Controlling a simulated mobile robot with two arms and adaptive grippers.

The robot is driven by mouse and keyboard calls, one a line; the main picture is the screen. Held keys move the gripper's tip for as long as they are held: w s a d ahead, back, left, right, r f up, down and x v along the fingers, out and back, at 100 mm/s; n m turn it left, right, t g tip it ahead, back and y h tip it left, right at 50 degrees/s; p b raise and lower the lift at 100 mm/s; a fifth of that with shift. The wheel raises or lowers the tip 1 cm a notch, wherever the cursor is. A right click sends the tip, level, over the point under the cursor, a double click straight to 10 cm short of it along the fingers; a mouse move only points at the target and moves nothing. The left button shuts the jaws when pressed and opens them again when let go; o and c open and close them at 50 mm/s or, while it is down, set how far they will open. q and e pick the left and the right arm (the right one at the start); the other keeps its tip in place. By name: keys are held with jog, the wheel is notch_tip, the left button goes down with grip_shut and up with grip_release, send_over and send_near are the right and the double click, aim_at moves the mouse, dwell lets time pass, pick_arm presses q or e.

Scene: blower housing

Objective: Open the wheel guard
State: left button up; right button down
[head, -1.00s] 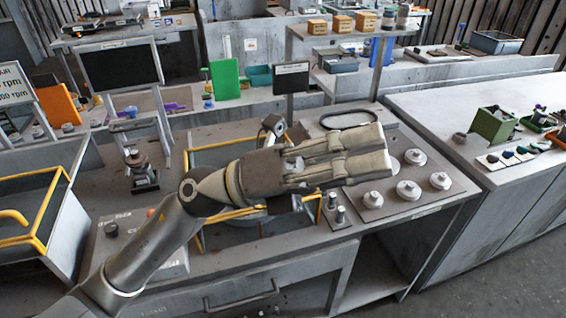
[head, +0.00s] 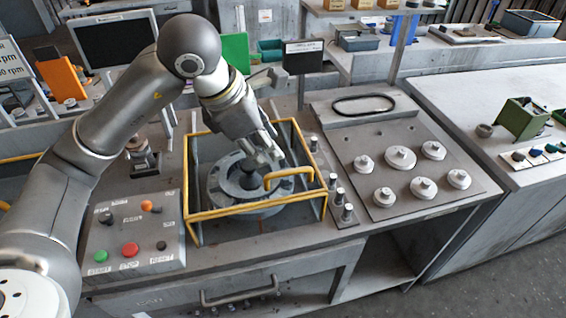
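The wheel guard (head: 235,210) is a yellow-edged box frame standing over a round grey wheel (head: 218,184) on the bench. It looks closed, its top frame lying level. A yellow loop handle (head: 291,172) sits at its front right. My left gripper (head: 268,160) is over the guard, pointing down and toward the right, with its fingertips just behind and left of the handle. They look apart from the handle, though the exact gap is hard to judge. How far the fingers are spread is not clear. My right gripper is out of view.
A control box (head: 132,240) with red, green and orange knobs is left of the guard. Metal pegs (head: 340,198) stand close to its right. A plate with several round discs (head: 400,157) lies farther right. A dark sign (head: 304,57) and a monitor (head: 114,38) stand behind.

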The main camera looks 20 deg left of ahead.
aim_at(284, 172)
pick_arm(q)
jog(key=p+x, duration=0.1)
jog(key=x, duration=0.7)
jog(key=shift+d+f+p, duration=0.25)
jog(key=shift+f+p, duration=0.05)
jog(key=shift+p, duration=0.1)
jog(key=shift+w+d+f, duration=0.15)
jog(key=shift+w+f, duration=0.1)
jog(key=shift+f, duration=0.4)
grip_shut()
